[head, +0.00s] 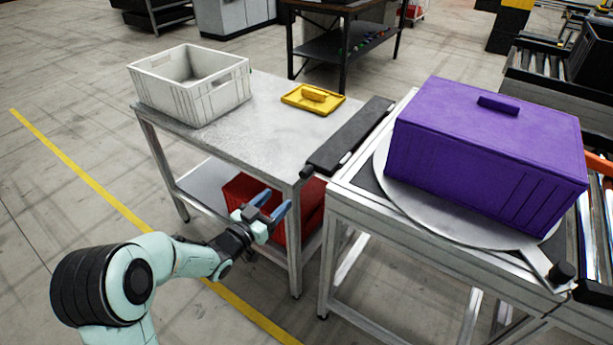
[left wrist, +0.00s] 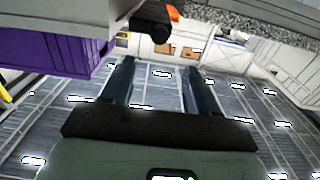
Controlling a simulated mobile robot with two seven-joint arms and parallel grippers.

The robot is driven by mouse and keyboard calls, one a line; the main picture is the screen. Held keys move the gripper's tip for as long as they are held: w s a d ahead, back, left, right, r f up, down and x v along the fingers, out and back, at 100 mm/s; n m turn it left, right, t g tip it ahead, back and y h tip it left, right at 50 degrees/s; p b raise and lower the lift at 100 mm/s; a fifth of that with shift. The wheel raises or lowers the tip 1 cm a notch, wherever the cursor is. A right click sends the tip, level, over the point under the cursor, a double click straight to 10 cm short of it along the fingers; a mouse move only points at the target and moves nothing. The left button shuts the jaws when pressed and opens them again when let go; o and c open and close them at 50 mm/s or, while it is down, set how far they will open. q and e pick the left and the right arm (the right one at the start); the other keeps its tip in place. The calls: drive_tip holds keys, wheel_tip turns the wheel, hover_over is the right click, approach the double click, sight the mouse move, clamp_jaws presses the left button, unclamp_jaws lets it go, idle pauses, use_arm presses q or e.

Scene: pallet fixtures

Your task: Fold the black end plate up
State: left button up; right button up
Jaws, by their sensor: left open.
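The black end plate (head: 350,135) is a long dark bar along the left end of the turntable stand. It lies about level, sticking out toward the grey table. In the left wrist view, a dark rounded piece (left wrist: 152,27) at the top looks like its near end. My left gripper (head: 272,204) is open and empty, lower than the plate and to the left of its near end. Its two fingers (left wrist: 158,68) stand apart with nothing between them. The plate's underside is hidden in the head view. My right gripper is not in view.
A purple lidded box (head: 480,150) stands on the round turntable (head: 400,205). The grey table (head: 225,140) holds a white crate (head: 190,85) and a yellow tray (head: 313,98). A red bin (head: 308,225) sits on its lower shelf, behind my gripper. A narrow gap separates table and stand.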

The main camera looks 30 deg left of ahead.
sight(303, 175)
use_arm(q)
drive_tip(key=w, duration=0.8)
drive_tip(key=w+d, duration=0.1)
drive_tip(key=w, duration=0.3)
drive_tip(key=shift+w+d, duration=0.1)
drive_tip(key=shift+w, duration=0.25)
clamp_jaws()
